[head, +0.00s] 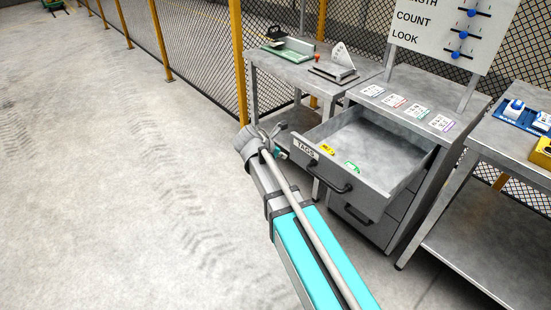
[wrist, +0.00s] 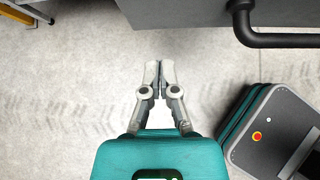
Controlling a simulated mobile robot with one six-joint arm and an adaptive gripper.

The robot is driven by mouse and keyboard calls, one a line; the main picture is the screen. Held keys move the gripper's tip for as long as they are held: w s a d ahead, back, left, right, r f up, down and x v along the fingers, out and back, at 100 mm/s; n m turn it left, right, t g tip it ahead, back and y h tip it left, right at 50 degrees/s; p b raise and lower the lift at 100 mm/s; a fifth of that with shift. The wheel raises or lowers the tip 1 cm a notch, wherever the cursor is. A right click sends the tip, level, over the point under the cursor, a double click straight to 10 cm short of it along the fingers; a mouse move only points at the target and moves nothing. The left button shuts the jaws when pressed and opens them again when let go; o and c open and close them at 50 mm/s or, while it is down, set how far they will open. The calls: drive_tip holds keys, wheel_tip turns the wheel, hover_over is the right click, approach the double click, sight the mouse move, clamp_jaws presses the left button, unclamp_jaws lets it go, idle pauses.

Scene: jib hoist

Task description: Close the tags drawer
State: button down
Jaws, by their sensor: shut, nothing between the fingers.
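The tags drawer (head: 322,175) is the top drawer of a grey cabinet and stands pulled well out. Its front carries a TAGS label (head: 306,151) and a black bar handle (head: 330,180). A yellow tag (head: 327,149) and a green tag (head: 352,167) lie inside. My gripper (head: 274,131) is at the left end of the drawer front in the head view. In the wrist view my gripper (wrist: 159,66) is shut and empty, its tips just below the drawer front's edge (wrist: 190,12), with the handle (wrist: 243,28) to the right. I cannot tell whether it touches the drawer.
Lower drawers (head: 362,218) of the cabinet are shut. Cards (head: 397,101) lie on its top beneath a white board (head: 450,28). A workbench (head: 290,66) stands to the left, another table (head: 510,140) to the right. Open floor (head: 110,180) lies left.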

sight(297, 152)
drive_tip(key=w+d, duration=0.1)
drive_tip(key=w+d+f, duration=0.1)
drive_tip(key=d, duration=0.1)
drive_tip(key=shift+w+f+b, duration=0.1)
drive_tip(key=shift+f+b, duration=0.05)
drive_tip(key=shift+b, duration=0.25)
drive_tip(key=shift+w+d, duration=0.5)
drive_tip(key=shift+d, duration=0.2)
drive_tip(key=shift+a, duration=0.15)
drive_tip(key=shift+w, duration=0.15)
